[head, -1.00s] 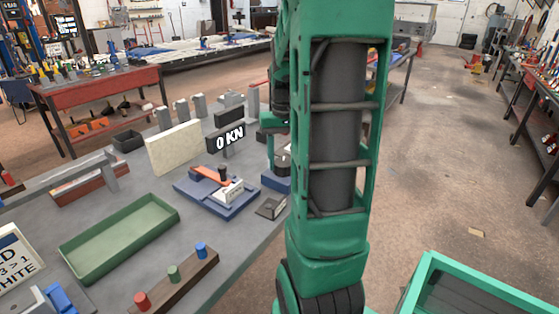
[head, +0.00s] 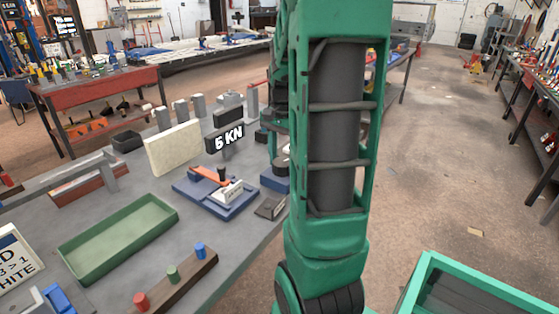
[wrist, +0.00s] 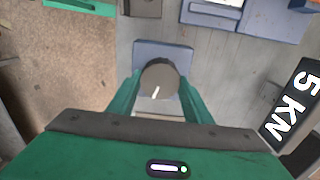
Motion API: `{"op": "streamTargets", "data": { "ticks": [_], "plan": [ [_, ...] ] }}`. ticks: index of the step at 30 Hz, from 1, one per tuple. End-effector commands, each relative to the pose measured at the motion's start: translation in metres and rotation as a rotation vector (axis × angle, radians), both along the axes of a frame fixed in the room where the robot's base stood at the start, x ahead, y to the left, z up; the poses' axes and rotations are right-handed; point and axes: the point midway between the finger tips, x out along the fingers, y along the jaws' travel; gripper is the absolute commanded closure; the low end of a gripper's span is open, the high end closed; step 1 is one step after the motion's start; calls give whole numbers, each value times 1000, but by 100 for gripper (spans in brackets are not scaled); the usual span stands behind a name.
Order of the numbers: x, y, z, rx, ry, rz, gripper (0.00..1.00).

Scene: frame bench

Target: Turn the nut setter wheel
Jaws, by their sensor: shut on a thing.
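The nut setter wheel (wrist: 160,76) is a dark round knob with a white mark, on a blue-grey base (wrist: 150,50) in the wrist view. My gripper (wrist: 161,84) has its two green fingers on either side of the wheel, shut on it. In the head view the dark wheel (head: 281,164) shows beside my arm, above a blue base (head: 272,181). My arm hides most of the gripper there. A black display (head: 225,137) behind reads 5 KN; it also shows at the right of the wrist view (wrist: 292,108).
A blue fixture with an orange lever (head: 212,182) stands left of the wheel. A green tray (head: 120,235), a cream block (head: 174,147) and a wooden strip with coloured pegs (head: 180,275) are on the grey bench. A small dark plate (head: 270,207) lies near the edge.

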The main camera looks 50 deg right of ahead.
Motion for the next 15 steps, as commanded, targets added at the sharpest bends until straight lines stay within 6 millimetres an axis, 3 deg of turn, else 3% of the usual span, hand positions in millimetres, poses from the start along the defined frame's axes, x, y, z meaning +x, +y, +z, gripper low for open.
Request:
{"op": "streamTargets", "data": {
  "ticks": [15],
  "plan": [
    [4, 4, 0, 3, -4, -56, 77]
  ]
}}
